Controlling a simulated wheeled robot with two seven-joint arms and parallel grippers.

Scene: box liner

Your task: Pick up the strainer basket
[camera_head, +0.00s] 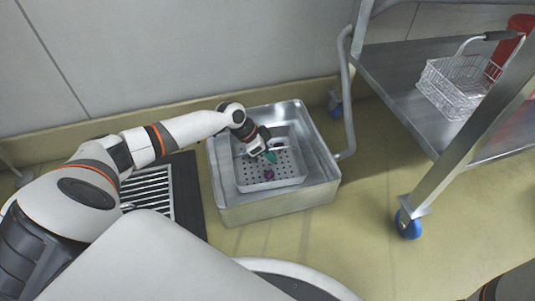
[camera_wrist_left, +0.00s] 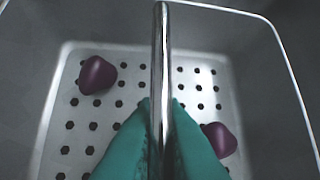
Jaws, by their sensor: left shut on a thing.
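The strainer basket (camera_head: 287,166) is a pale square tray with a perforated floor, sitting inside a square metal floor sink (camera_head: 325,172). In the left wrist view its holed floor (camera_wrist_left: 140,68) fills the middle, and a shiny metal handle bar (camera_wrist_left: 161,50) crosses above it. My left gripper (camera_head: 270,156) reaches down into the basket. Its green fingertips (camera_wrist_left: 161,115) are closed on the bar from both sides. Two purple lumps (camera_wrist_left: 97,75) (camera_wrist_left: 220,139) lie on the basket floor. My right gripper is out of view.
A black-framed floor grate (camera_head: 150,188) lies left of the sink. A wheeled metal cart (camera_head: 400,85) stands at right, with a wire basket (camera_head: 455,85) on its shelf. A wall is behind.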

